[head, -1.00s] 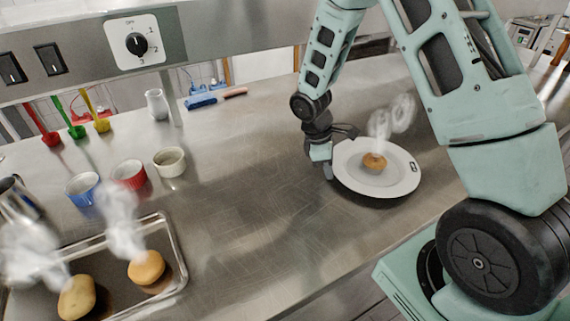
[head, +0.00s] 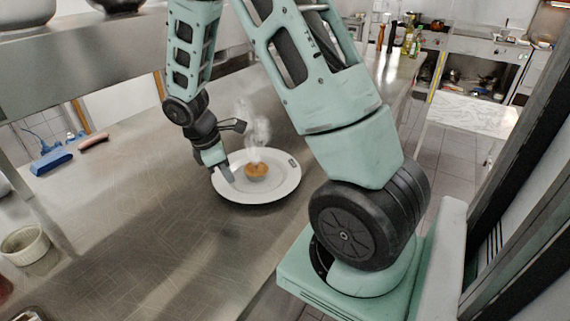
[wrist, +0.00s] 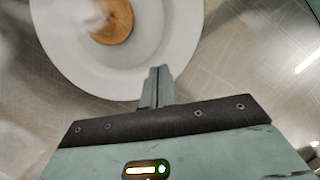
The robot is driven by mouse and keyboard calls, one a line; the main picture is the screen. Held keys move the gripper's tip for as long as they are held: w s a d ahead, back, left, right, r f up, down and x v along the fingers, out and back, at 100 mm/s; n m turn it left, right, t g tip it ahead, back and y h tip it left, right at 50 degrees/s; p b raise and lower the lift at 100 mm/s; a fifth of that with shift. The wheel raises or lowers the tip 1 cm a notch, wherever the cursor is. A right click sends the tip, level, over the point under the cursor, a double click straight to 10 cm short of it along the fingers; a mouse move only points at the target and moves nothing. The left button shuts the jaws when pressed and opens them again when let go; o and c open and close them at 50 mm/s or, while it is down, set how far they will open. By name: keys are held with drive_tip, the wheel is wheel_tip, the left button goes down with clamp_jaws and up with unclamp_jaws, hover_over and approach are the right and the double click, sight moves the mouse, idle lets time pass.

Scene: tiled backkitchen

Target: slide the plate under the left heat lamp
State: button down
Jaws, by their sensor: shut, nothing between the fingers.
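The white plate (head: 284,187) lies on the steel counter near its front edge, with a steaming brown bun (head: 256,171) at its middle. My gripper (head: 228,176) is shut and empty, its fingers at the plate's left rim. In the wrist view the fingertips (wrist: 158,74) overlap the near rim of the plate (wrist: 75,62), and the bun (wrist: 111,20) shows beyond. I cannot tell whether the fingers touch the plate. No heat lamp can be made out in these views.
A white ramekin (head: 25,245) stands at the lower left. A blue brush-like item (head: 51,162) and a pinkish stick (head: 94,141) lie at the far left. Bottles (head: 411,42) stand at the counter's far end. The counter left of the plate is clear.

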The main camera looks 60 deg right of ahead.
drive_tip(key=s+d, duration=0.3)
drive_tip(key=d, duration=0.1)
drive_tip(key=s+d+b, duration=0.1)
drive_tip(key=s+d, duration=0.2)
drive_tip(key=d, duration=0.1)
drive_tip(key=s+d+b, duration=0.1)
drive_tip(key=s+d, duration=0.2)
drive_tip(key=d, duration=0.1)
drive_tip(key=shift+s+d, duration=0.2)
drive_tip(key=shift+s, duration=0.2)
